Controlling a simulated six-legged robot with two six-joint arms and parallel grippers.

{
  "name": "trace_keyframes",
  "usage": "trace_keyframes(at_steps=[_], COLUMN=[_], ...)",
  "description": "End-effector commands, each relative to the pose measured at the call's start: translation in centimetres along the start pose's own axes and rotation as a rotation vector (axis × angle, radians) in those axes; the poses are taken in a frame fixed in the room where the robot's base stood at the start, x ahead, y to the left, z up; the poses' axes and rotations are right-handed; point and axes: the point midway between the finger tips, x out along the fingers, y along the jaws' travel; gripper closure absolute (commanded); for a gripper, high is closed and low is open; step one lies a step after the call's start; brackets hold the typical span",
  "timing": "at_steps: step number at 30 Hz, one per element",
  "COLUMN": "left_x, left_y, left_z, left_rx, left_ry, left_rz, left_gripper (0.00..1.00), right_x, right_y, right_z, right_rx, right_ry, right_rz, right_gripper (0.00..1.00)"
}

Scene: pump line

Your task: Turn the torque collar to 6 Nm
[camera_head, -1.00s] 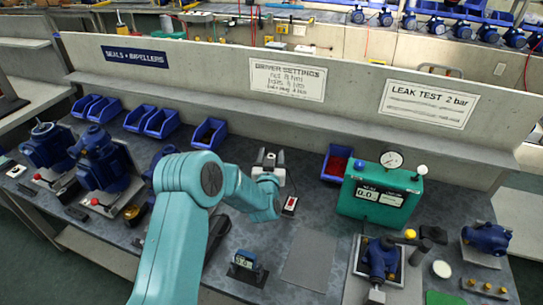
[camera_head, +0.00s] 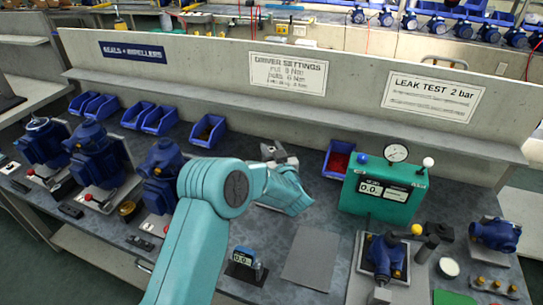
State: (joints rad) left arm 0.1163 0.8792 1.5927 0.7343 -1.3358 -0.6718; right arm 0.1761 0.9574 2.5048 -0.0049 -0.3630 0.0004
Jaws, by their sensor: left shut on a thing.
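My left gripper (camera_head: 277,152) is raised over the back middle of the bench, below the driver settings sign (camera_head: 288,76). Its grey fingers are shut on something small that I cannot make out. My teal arm hides the bench beneath and behind it. I cannot clearly see the torque collar. A small dark meter (camera_head: 243,262) with a lit display stands at the front middle. My right gripper is not in view.
A green leak test box (camera_head: 383,190) with a gauge stands right of my arm. A red-filled blue bin (camera_head: 338,158) is beside it. Blue pumps (camera_head: 95,155) line the left. A blue pump (camera_head: 385,255) sits in a fixture at front right. A grey mat (camera_head: 312,258) lies bare.

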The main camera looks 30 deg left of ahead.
Motion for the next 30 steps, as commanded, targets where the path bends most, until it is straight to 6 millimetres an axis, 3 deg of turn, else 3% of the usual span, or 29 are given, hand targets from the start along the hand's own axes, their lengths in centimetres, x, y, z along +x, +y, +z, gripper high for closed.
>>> trace_keyframes(at_steps=[3, 15, 30], left_x=[0.0, 0.0, 0.0], left_y=[0.2, 0.1, 0.0], left_z=[0.2, 0.0, -0.1], left_rx=[-0.004, -0.002, 0.0], left_ry=[0.004, 0.002, 0.002], left_rz=[-0.11, -0.368, -0.393], left_gripper=[0.97, 0.97, 0.97], right_x=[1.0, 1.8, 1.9], right_y=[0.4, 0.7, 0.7], right_z=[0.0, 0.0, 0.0], right_rx=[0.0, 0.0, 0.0], right_ry=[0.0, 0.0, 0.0], right_rz=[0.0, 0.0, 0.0], right_gripper=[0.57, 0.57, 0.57])
